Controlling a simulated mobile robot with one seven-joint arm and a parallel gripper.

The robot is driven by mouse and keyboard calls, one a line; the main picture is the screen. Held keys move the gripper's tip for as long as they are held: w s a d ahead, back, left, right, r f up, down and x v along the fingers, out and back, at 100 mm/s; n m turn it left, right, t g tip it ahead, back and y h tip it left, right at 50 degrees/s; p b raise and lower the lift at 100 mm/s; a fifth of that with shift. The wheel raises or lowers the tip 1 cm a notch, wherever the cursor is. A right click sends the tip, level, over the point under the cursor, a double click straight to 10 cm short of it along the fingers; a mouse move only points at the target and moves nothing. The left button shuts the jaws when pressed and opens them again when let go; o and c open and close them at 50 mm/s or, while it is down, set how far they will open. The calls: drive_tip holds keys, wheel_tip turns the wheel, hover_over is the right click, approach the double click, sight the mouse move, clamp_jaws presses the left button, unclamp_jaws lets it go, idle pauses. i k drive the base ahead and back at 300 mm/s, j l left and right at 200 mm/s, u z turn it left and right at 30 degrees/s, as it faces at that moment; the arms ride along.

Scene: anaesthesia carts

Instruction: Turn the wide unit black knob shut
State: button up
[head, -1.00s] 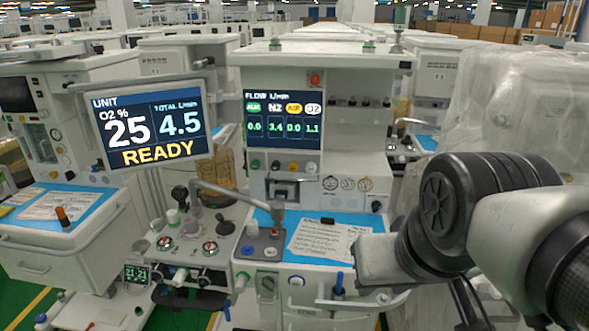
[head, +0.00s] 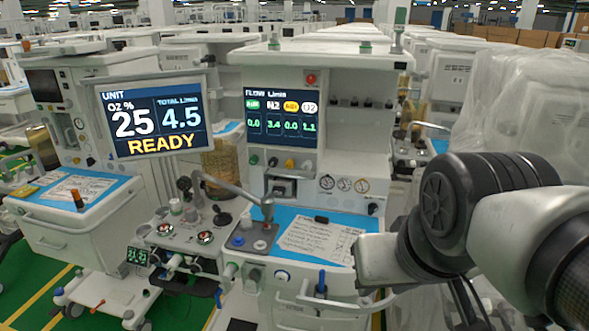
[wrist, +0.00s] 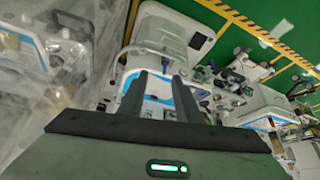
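The wide unit (head: 345,70) with the flow screen (head: 281,106) stands in the middle of the head view. Below that screen is a row of small knobs: green, black, yellow and white. The black knob (head: 272,161) is second from the left; its turn position is too small to tell. The flow screen reads 0.0, 3.4, 0.0 and 1.1. My gripper (wrist: 161,88) shows two dark fingers, apart and with nothing between them, in the wrist view. It points down over the carts, away from the knob row. Its fingers are not visible in the head view.
A tilted monitor (head: 155,116) reading READY hangs left of the knobs. A jointed grey bar (head: 232,189) crosses low before the unit. A blue worktop holds a paper (head: 318,240). Plastic-wrapped equipment (head: 515,110) stands right. Green floor is free at lower left.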

sight(274, 161)
drive_tip(key=i+j+z, duration=0.15)
drive_tip(key=j, duration=0.15)
drive_tip(key=i+j+z, duration=0.25)
drive_tip(key=j, duration=0.4)
drive_tip(key=i+j+z, duration=0.1)
drive_tip(key=i+j, duration=0.1)
drive_tip(key=j, duration=0.1)
